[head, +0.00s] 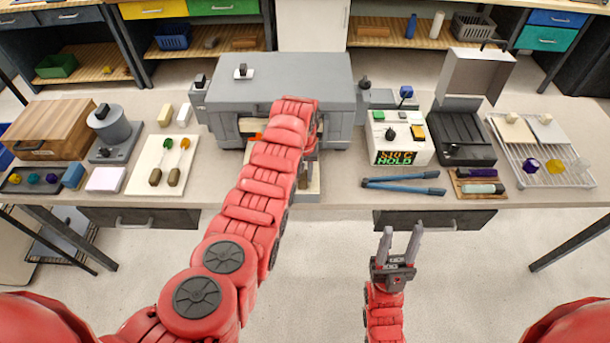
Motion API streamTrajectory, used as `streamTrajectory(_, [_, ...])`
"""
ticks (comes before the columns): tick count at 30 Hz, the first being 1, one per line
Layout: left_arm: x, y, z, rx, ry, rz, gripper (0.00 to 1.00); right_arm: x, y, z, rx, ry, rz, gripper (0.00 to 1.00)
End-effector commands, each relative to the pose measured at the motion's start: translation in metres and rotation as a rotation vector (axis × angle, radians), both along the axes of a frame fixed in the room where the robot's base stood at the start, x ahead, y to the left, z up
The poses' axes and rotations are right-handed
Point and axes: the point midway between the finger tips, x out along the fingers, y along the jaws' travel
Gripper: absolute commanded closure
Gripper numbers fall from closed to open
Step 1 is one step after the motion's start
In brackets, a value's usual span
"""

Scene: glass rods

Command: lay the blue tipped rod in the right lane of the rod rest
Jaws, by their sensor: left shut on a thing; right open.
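My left arm reaches from the bottom to the front of the grey box-shaped apparatus in the middle of the bench. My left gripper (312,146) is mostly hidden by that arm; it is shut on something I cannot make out. No blue tipped rod shows clearly. A pale board (141,184) on the left bears two pieces with dark brown ends, one with a green tip (167,143), one with a yellow tip (185,143). I cannot tell which thing is the rod rest; a pale piece (311,180) shows partly behind my arm. My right gripper (400,243) is open and empty before the bench's front edge.
The grey apparatus (290,75) has a small orange patch (258,136) at its front. To its right are a white device (403,150) with a lit display, blue-handled pliers (404,184) and an open dark case (462,135). A wire rack (510,160) stands at the right.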

Motion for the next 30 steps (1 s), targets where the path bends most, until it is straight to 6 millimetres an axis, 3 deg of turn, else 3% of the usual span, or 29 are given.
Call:
streamTrajectory(29, [0.0002, 0.0004, -0.0050, 0.000, 0.001, -0.001, 1.00, -0.0001, 0.0001, -0.0067, 0.000, 0.000, 0.000, 0.53])
streamTrajectory(30, [0.0003, 0.0004, -0.0050, 0.000, 0.000, -0.001, 0.61, 0.0000, 0.0000, -0.0067, 0.000, 0.000, 0.000, 0.53])
